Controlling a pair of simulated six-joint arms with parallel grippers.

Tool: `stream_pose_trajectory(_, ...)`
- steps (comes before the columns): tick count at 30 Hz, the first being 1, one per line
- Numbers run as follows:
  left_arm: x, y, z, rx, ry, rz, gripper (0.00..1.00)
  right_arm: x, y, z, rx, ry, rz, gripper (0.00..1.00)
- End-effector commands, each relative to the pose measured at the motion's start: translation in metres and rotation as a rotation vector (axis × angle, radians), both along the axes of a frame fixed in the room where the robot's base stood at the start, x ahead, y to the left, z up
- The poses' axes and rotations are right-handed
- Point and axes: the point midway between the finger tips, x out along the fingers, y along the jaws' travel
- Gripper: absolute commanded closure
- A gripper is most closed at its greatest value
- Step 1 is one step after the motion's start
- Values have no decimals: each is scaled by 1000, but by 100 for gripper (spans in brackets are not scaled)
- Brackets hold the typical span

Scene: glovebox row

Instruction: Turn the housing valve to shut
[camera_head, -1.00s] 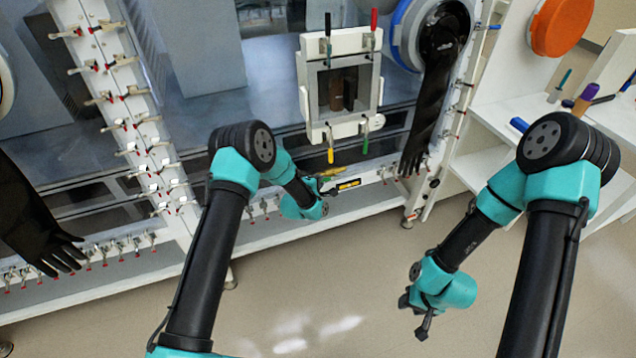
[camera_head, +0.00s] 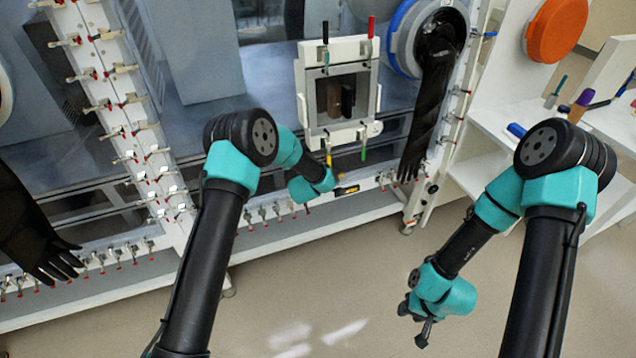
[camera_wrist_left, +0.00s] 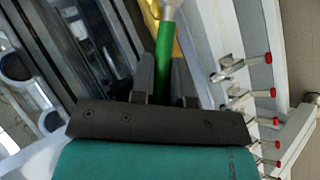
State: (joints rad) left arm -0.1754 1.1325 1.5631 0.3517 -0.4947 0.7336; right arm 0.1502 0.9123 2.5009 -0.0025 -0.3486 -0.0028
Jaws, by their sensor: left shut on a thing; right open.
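In the left wrist view a green handle (camera_wrist_left: 164,62) rises between the two dark fingers of my left gripper (camera_wrist_left: 162,78). The gripper is shut on this handle. A pale metal fitting tops the handle, with a brass-yellow part (camera_wrist_left: 190,45) behind it; I take these as the housing valve. My right gripper (camera_head: 415,324) is open and empty over the floor, far from the valve.
The white framed port (camera_head: 303,95) has black, red, yellow and green clamp handles. A black glove (camera_head: 430,100) hangs right of it. Red-tipped clamps (camera_wrist_left: 250,93) line the rail close to the left gripper. A white shelf stands at right; the front floor is clear.

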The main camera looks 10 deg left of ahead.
Motion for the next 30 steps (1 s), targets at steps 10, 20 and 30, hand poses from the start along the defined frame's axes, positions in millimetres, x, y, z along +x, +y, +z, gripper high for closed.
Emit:
stream_pose_trajectory(10,1,-1,3,48,24,-6,100,0,0,0,0,0,0,57)
stream_pose_trajectory(20,1,-1,3,50,25,-5,100,0,0,0,0,0,0,57)
stream_pose_trajectory(30,2,-1,3,50,25,-5,59,0,0,0,0,0,0,57)
